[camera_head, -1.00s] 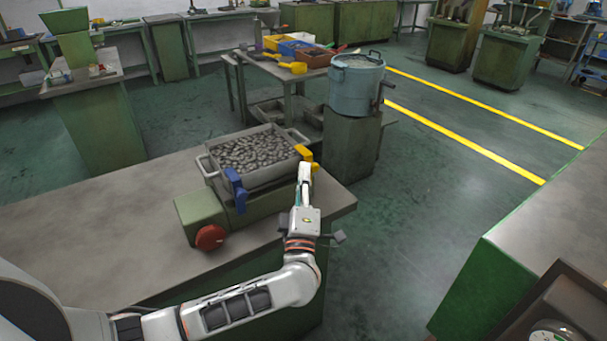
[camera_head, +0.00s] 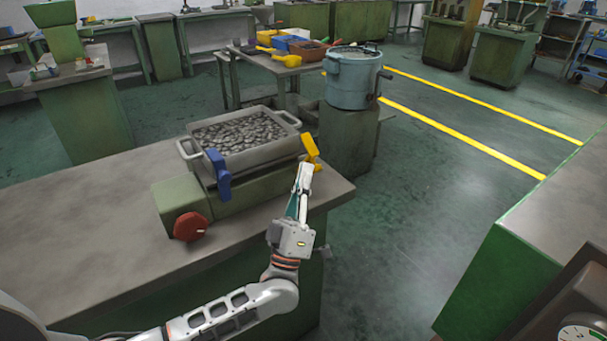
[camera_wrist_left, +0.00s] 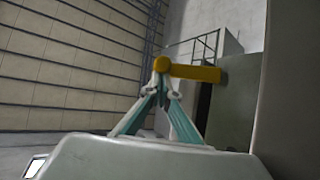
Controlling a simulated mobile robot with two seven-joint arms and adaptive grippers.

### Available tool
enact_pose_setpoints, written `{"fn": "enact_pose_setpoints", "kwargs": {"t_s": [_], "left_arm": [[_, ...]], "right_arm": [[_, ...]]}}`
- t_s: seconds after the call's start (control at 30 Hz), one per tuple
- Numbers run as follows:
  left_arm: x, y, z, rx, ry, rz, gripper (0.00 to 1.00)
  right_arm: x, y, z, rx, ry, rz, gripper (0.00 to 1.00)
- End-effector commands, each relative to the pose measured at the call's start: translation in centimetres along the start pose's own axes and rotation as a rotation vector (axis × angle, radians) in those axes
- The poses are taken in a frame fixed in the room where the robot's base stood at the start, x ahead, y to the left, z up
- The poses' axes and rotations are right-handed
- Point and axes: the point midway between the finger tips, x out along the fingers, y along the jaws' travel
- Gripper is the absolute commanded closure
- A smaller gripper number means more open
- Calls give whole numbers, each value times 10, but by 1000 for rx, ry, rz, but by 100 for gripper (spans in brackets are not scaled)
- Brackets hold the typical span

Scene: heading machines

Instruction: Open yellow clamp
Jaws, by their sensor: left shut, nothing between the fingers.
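The yellow clamp (camera_head: 310,149) is at the right end of the green fixture, beside the metal tray's right corner. Its upper part leans up and to the left. In the left wrist view the yellow clamp (camera_wrist_left: 192,72) shows as a rounded end with a bar running right, just beyond the fingertips. My left gripper (camera_head: 304,168) is shut and empty, its tips close against or just below the clamp; contact is hard to tell. The fingertips (camera_wrist_left: 160,92) meet under the clamp's rounded end in the wrist view. My right gripper is not in view.
A tray (camera_head: 262,152) full of small metal pieces sits on the green fixture (camera_head: 255,193). A blue clamp (camera_head: 218,174) is at its front, and a red knob (camera_head: 190,227) at the fixture's left end. A blue-grey pot (camera_head: 352,80) stands behind. The table's left side (camera_head: 70,225) is clear.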

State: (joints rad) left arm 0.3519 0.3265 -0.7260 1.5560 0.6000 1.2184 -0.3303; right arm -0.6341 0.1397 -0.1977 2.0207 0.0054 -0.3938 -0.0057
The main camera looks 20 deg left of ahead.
Motion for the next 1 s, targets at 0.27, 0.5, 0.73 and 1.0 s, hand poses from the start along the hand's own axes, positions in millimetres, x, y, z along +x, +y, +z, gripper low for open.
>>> {"fn": "enact_pose_setpoints", "kwargs": {"t_s": [0.27,0.5,0.73,1.0], "left_arm": [[-19,-4,12,6,-1,5,100],[-30,-8,19,5,0,6,100],[-32,-9,20,5,3,10,100],[-41,-9,21,6,1,9,100]], "right_arm": [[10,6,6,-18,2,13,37],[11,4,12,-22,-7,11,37],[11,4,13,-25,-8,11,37],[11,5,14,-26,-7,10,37]]}}
